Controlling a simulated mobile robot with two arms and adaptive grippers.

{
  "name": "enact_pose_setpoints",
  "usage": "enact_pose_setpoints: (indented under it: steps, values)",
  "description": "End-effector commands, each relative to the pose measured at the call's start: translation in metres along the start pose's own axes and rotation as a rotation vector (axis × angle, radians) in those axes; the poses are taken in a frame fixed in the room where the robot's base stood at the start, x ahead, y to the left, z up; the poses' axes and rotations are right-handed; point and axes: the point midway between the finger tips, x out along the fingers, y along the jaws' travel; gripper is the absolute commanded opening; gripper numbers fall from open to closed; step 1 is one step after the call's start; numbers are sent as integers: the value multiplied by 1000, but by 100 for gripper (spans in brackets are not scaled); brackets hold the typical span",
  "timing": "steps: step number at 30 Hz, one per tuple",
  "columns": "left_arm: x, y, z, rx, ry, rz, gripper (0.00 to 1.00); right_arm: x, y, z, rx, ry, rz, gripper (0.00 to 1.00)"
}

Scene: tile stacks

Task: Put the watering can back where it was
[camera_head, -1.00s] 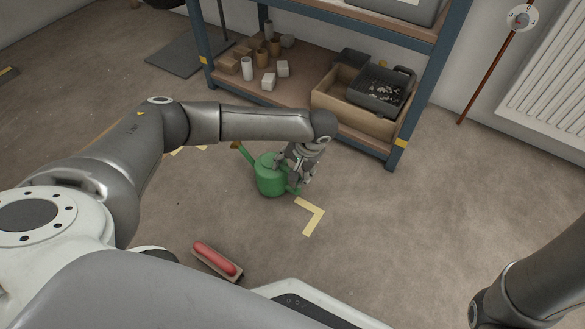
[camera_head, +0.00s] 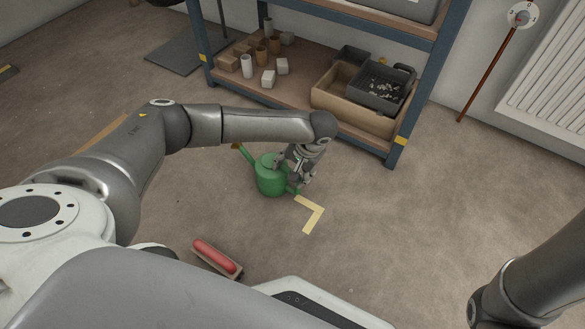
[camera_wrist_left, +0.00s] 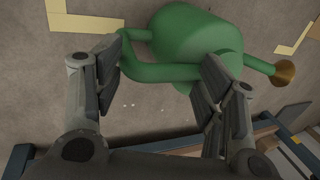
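The green watering can (camera_head: 270,179) stands on the floor, its brown-tipped spout pointing to the upper left. A yellow tape corner (camera_head: 313,214) lies on the floor just right of it. My left gripper (camera_head: 303,180) is at the handle side of the can. In the left wrist view, the can (camera_wrist_left: 195,38) has its handle (camera_wrist_left: 160,72) running between my left gripper's fingers (camera_wrist_left: 160,85). The fingers are spread wide apart, not closed on the handle. Tape corners show on both sides of the can there. My right gripper is out of view; only its arm shows at right.
A blue-framed shelf (camera_head: 300,105) behind holds cups, blocks, a cardboard box (camera_head: 340,100) and a dark tray (camera_head: 380,92). A red-handled float (camera_head: 216,258) lies on the floor near my base.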

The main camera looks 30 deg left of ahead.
Motion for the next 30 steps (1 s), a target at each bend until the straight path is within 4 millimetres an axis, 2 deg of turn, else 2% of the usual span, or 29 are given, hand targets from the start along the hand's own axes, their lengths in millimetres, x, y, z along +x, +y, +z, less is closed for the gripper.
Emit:
enact_pose_setpoints:
  steps: [8, 9, 12, 16, 21, 30]
  values:
    - [-53, -1, -3, -2, 9, 2, 85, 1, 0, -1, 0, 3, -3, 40]
    - [-62, -1, -3, -2, 9, 1, 89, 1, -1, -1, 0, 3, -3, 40]
    - [-82, -1, -3, -1, 9, 0, 89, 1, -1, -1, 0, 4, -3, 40]
    - [-103, -1, -3, -2, 8, 0, 89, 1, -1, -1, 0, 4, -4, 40]
    - [-116, -1, -2, -3, 6, -1, 89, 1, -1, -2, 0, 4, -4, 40]
    - [-118, -1, -2, -2, 5, -1, 89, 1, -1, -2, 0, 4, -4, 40]
